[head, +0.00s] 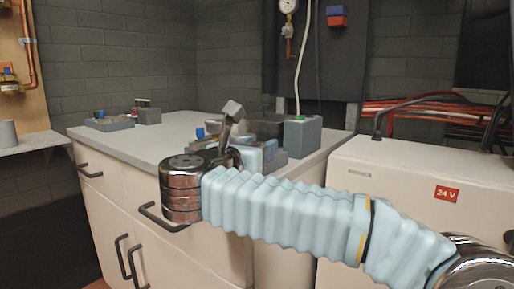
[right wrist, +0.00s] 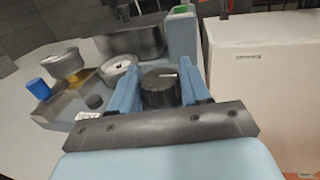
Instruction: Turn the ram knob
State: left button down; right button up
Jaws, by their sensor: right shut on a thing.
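A black ribbed round knob (right wrist: 160,88) with a small white mark on its top shows in the right wrist view; I take it to be the ram knob. My right gripper (right wrist: 166,90) is shut on it, with one blue finger on each side. In the head view my right arm comes in from the right, and its gripper (head: 273,155) is over the right part of the worktop. There the knob is hidden behind the gripper and wrist. My left gripper is in neither view.
A grey tray unit (right wrist: 50,112) beside the knob carries a blue cap (right wrist: 38,88), a metal cylinder (right wrist: 68,64) and a round dial (right wrist: 118,66). A dark block (right wrist: 132,38) and a green-topped box (head: 302,133) stand behind. A white 24 V cabinet (head: 400,170) stands right of the worktop (head: 150,143).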

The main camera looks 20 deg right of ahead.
jog(key=o, duration=0.9)
jog(key=shift+o, duration=0.2)
jog(key=v, duration=1.3)
jog(key=shift+s+a+b, duration=0.2)
jog(key=shift+s+b, duration=0.1)
jog(key=shift+b, duration=0.15)
